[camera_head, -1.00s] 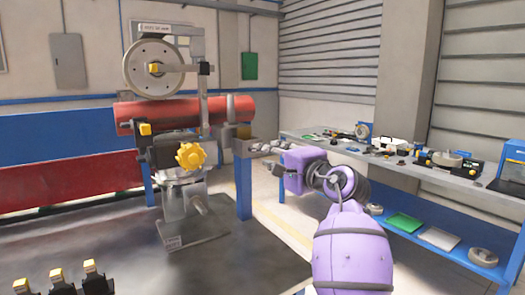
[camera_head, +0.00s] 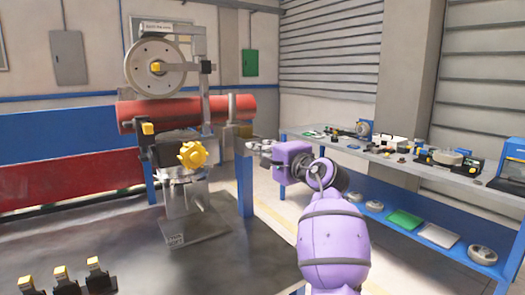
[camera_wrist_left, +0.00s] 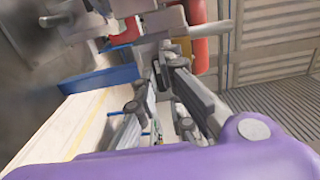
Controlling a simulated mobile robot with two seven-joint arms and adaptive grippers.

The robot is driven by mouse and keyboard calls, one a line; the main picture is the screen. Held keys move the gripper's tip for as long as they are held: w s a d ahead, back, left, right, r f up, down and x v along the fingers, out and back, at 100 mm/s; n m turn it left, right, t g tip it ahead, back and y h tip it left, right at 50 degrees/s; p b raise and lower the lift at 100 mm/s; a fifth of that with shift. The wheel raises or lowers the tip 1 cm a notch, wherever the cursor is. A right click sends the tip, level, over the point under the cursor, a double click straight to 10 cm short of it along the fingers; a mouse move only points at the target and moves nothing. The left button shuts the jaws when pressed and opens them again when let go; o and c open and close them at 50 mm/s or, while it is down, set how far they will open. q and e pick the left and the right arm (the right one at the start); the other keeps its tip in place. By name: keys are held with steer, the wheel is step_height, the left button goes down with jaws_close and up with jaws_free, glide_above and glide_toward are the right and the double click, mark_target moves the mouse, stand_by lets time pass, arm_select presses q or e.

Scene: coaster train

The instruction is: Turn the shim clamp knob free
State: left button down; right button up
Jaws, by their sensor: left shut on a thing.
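My left gripper (camera_head: 260,147), on the purple arm, points left at the grey fixture top (camera_head: 240,131) by the blue post, right of the machine. In the left wrist view its grey fingers (camera_wrist_left: 165,66) are shut on a small grey part at a light grey bar (camera_wrist_left: 152,44). The fingers mostly hide this part, and I cannot tell for sure that it is the shim clamp knob. A large yellow star-shaped knob (camera_head: 193,155) on the machine front and a smaller yellow knob (camera_head: 148,128) stand apart from the gripper. My right gripper is not in view.
The red cylinder (camera_head: 178,110) lies across the machine under a grey wheel (camera_head: 155,65). The blue post (camera_head: 245,188) stands below the gripper. A bench (camera_head: 440,178) with tools runs along the right. Several yellow-topped black pieces (camera_head: 65,280) are at the lower left.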

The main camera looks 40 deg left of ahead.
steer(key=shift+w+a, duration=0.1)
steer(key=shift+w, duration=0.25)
arm_select(q)
steer(key=n+b, duration=0.7)
steer(key=n, duration=1)
steer(key=shift+f+n, duration=0.1)
steer(key=shift+n, duration=0.3)
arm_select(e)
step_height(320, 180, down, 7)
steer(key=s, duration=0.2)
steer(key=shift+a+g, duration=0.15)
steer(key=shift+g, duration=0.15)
arm_select(q)
steer(key=shift+n, duration=0.3)
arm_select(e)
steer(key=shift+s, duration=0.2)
arm_select(q)
steer(key=c, duration=1.8)
jaws_free()
steer(key=shift+c, duration=0.2)
